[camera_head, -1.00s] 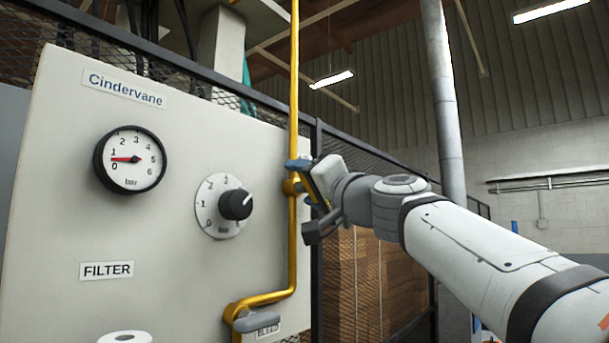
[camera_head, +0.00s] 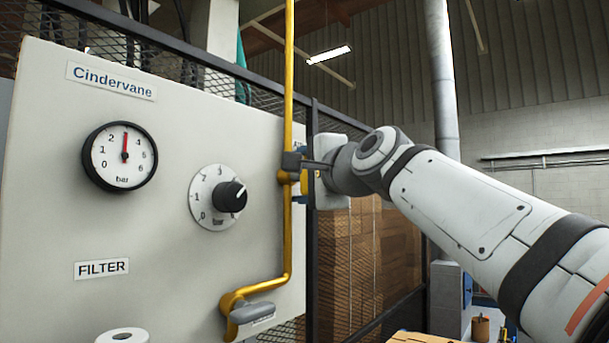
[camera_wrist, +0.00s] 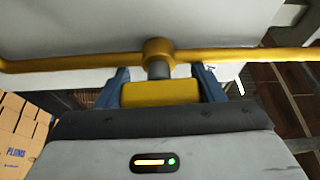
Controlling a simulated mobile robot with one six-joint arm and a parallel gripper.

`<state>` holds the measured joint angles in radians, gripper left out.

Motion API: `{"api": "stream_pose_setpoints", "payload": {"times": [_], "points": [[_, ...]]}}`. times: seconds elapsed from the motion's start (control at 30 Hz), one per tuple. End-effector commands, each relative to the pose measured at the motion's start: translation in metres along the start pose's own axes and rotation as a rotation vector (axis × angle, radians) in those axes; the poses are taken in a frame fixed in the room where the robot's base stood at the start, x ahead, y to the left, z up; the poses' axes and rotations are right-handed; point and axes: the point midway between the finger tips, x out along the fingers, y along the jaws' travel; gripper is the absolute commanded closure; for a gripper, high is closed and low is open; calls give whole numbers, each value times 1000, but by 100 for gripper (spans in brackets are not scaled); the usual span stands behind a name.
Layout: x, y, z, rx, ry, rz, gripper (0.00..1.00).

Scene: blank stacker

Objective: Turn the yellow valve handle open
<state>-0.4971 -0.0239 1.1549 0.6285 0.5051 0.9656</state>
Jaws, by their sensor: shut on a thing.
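A yellow pipe (camera_head: 289,90) runs vertically along the right edge of the pale panel, with a yellow valve body (camera_head: 287,177) on it. My gripper (camera_head: 300,176) is at the valve, and the handle is mostly hidden there. In the wrist view, the yellow valve handle (camera_wrist: 160,93) lies between the two blue fingers of my gripper (camera_wrist: 161,87), which are shut on it. A short grey stem (camera_wrist: 158,70) joins it to the valve body (camera_wrist: 158,50). The pressure gauge (camera_head: 120,156) has its red needle pointing straight up, near 3.
The panel (camera_head: 200,130) also carries a black knob (camera_head: 231,197) on a white dial. A grey lever (camera_head: 252,312) sits at the pipe's lower bend. A dark mesh fence (camera_head: 313,240) stands behind, with stacked cartons (camera_head: 350,265) beyond it.

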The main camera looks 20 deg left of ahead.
Motion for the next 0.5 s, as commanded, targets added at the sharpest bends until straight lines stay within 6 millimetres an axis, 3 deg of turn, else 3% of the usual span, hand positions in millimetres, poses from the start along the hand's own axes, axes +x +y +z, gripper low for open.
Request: {"api": "stream_pose_setpoints", "payload": {"times": [0.5], "points": [[1,3,0,60,-1,29,61]]}}
